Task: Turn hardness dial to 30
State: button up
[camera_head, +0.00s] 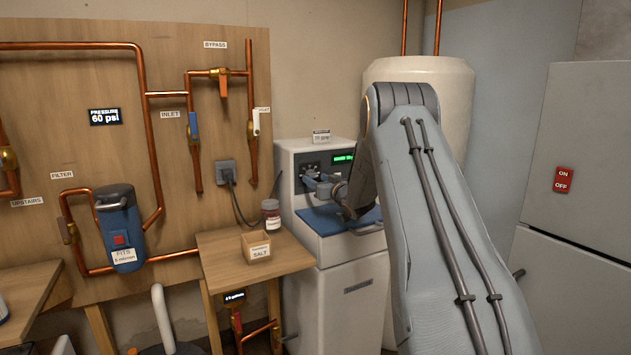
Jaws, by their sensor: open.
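The white cabinet (297,157) at centre has a dark control panel with a lit green display (343,158), too small to read. A small dark dial-like part (311,169) shows left of the display; its marks and setting cannot be read. My gripper (309,182) is open, its fingers at the panel just below that part. I cannot tell whether they touch it. My wrist and arm come in from the right and hide the panel's right side. A small label (321,136) stands on top of the cabinet, its text partly unreadable.
A blue lid (322,222) with a handle lies below the panel. A wooden side table (222,245) left of it holds a jar (270,215) and a salt box (256,247). A tan tank (456,90) stands behind my arm; a grey cabinet (590,180) stands at right.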

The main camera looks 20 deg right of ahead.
jog(key=s, duration=0.6)
jog(key=shift+s+b, duration=0.25)
jog(key=shift+b, duration=0.05)
jog(key=shift+d, duration=0.1)
jog(key=s+a+f+g, duration=0.1)
jog(key=a, duration=0.1)
jog(key=s+a+g+h, duration=0.1)
jog(key=s+a, duration=0.1)
jog(key=s+a+f+m+g, duration=0.1)
jog(key=a, duration=0.1)
jog(key=shift+s+a+f+g+h+p, duration=0.25)
jog(key=shift+a+f+g+h+p, duration=0.05)
jog(key=shift+g, duration=0.1)
jog(key=s+a+f+g, duration=0.3)
jog(key=s+a, duration=0.4)
jog(key=s, duration=0.8)
jog(key=s+a+f+g+p, duration=0.1)
jog(key=s+a+f+g, duration=0.2)
jog(key=s, duration=1.2)
jog(key=s+a+f+g+y, duration=0.1)
jog(key=s+a+f+g, duration=0.1)
jog(key=s+a+g, duration=0.6)
jog(key=s+a, duration=0.3)
jog(key=s, duration=0.4)
jog(key=shift+a+f+n+p, duration=0.3)
jog(key=shift+f+n, duration=0.1)
jog(key=shift+d, duration=0.15)
